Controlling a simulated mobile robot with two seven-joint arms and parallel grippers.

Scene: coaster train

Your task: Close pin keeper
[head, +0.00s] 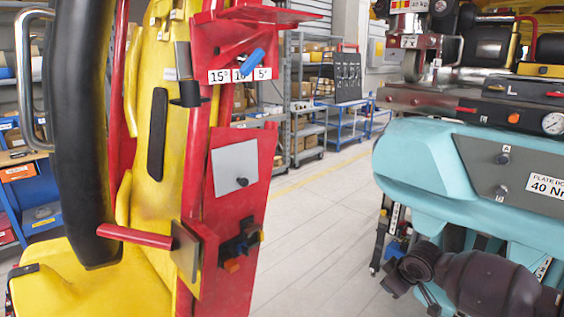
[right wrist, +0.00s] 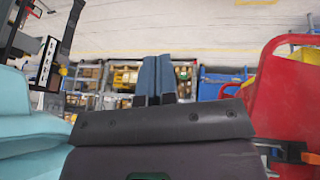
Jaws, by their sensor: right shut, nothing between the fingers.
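A small black catch with orange tips (head: 238,246) sits low on the red upright panel (head: 236,190) in the head view. It looks like the pin keeper, but I cannot tell whether it is open or shut. A black piece with an orange tip also shows at the lower right edge of the right wrist view (right wrist: 312,158), beside a red panel. My right gripper (right wrist: 157,60) is shut and empty, its two blue fingers together in that view. It is apart from the black piece, which lies to the right. My left gripper is not in view.
A yellow seat with a black padded bar (head: 80,130) and a red handle (head: 135,236) stands at the left. A teal machine (head: 470,185) with a gauge stands at the right. Open floor (head: 310,225) lies between them. Shelves (head: 305,90) stand behind.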

